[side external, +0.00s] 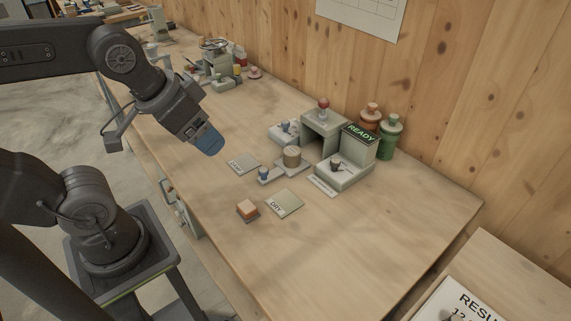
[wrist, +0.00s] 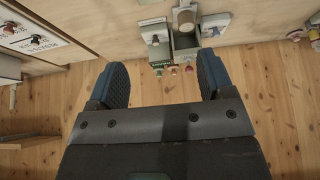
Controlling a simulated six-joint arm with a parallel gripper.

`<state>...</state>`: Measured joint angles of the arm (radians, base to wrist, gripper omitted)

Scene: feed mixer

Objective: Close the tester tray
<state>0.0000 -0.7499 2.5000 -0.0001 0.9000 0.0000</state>
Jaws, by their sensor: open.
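The tester (side external: 322,131) is a grey housing with a red knob on top. Its tray (side external: 281,170) sticks out at the front, pulled out of the opening. A round tan cup (side external: 292,155) stands on the tray, and a small blue knob (side external: 263,173) sits at its front end. My gripper (side external: 208,142) is in the air to the left of the tray, apart from it, with blue fingers pointing down. In the wrist view my gripper (wrist: 163,76) is open with nothing between the fingers. The tester (wrist: 185,40) shows there beyond the fingers, near the top, its details small.
A READY display (side external: 361,134) and a grey block with a dark knob (side external: 344,170) stand right of the tester. Orange (side external: 371,117) and green (side external: 390,136) jars stand behind. A DRY card (side external: 284,203) and an orange-topped block (side external: 248,209) lie in front. The near right tabletop is clear.

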